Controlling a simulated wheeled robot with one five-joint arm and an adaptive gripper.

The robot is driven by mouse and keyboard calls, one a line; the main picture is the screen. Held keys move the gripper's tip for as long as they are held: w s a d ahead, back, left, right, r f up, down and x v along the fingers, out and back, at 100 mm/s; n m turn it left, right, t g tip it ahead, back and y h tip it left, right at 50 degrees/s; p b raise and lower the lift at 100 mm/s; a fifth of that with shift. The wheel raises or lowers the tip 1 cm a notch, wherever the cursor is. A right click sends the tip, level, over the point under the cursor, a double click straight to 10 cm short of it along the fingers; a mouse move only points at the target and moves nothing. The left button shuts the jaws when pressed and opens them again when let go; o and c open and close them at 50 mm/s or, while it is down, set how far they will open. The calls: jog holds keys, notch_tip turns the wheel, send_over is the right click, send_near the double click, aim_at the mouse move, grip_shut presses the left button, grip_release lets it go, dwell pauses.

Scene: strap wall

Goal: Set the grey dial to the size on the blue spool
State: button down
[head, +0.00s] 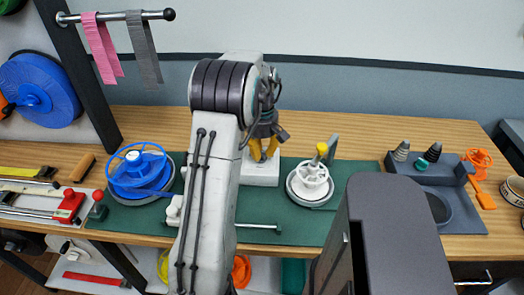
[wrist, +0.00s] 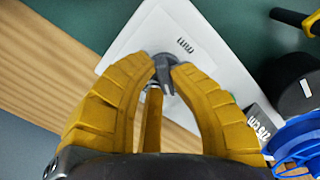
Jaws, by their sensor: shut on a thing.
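My gripper (wrist: 163,68) has yellow fingers shut on the grey dial (wrist: 168,84), which sits on a white base plate (wrist: 134,45). Dark marks are printed on the plate just beyond the dial. The fingers hide much of the dial, and I cannot tell its setting. In the head view my gripper (head: 262,150) is above the white base (head: 264,178) on the green mat. The blue spool (head: 140,172) is left of my arm on a round grey stand. It also shows in the wrist view (wrist: 302,143), beside a dark label with white figures that I cannot read surely.
A white spool (head: 311,181) with a yellow-topped post stands right of the base. A grey tray (head: 460,207) with cones is further right. Red-handled tools (head: 68,207) lie at left. Pink and grey straps (head: 102,48) hang from a bar. A dark cylinder (wrist: 292,85) is near the base.

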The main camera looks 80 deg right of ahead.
jog(key=shift+f+n, duration=0.1)
jog(key=shift+n, duration=0.3)
jog(key=shift+a, duration=0.1)
jog(key=c, duration=1.1)
grip_release()
notch_tip(320, 180, up, 12)
jog(key=shift+r, duration=0.1)
dwell(0.6)
